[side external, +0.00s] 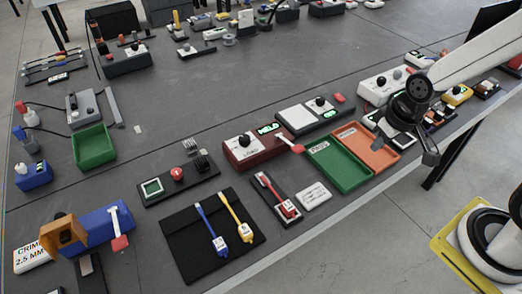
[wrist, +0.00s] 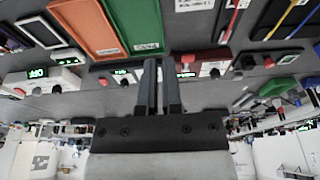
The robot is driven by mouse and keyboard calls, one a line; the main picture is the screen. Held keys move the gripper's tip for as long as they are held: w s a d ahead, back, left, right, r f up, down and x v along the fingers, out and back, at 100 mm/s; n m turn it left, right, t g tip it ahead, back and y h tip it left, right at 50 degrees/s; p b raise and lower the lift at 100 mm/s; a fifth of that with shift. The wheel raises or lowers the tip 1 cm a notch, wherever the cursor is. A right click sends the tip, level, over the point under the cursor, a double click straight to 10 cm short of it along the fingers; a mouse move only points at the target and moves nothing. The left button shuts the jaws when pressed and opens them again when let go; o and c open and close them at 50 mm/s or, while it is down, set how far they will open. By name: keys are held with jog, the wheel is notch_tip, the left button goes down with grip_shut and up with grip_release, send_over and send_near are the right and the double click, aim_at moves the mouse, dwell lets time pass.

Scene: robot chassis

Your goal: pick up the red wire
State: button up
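The red wire (side external: 278,195) lies in a dark tray with a white label near its lower end, left of the green bin, in the side view. It also shows at the top edge of the wrist view (wrist: 234,17), partly cut off. My gripper (side external: 430,157) hangs near the table's right edge, well to the right of the red wire and beyond the orange tray. In the wrist view my gripper's two dark fingers (wrist: 160,62) stand parallel with a narrow gap between them. Nothing shows between them.
A blue wire (side external: 211,230) and a yellow wire (side external: 238,218) lie on a black mat (side external: 185,262). A green PASS bin (side external: 340,165) and an orange tray (side external: 367,150) stand between my gripper and the red wire. A red welder box (side external: 246,150) stands behind it.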

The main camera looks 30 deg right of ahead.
jog(key=o, duration=1.1)
jog(key=m+g+y, duration=0.3)
jog(key=m+y, duration=1)
jog(key=m, duration=0.4)
send_near(289, 204)
jog(key=shift+s+a+f, duration=0.15)
jog(key=shift+s+a, duration=0.1)
jog(key=shift+a, duration=0.25)
jog(key=shift+s+a+f, duration=0.15)
jog(key=shift+s+a, duration=0.15)
jog(key=shift+a, duration=0.25)
jog(key=shift+w+f+m+y, duration=0.3)
jog(key=shift+w+f+m, duration=0.1)
jog(key=shift+m, duration=0.1)
jog(key=shift+a, duration=0.15)
jog(key=shift+x, duration=1.2)
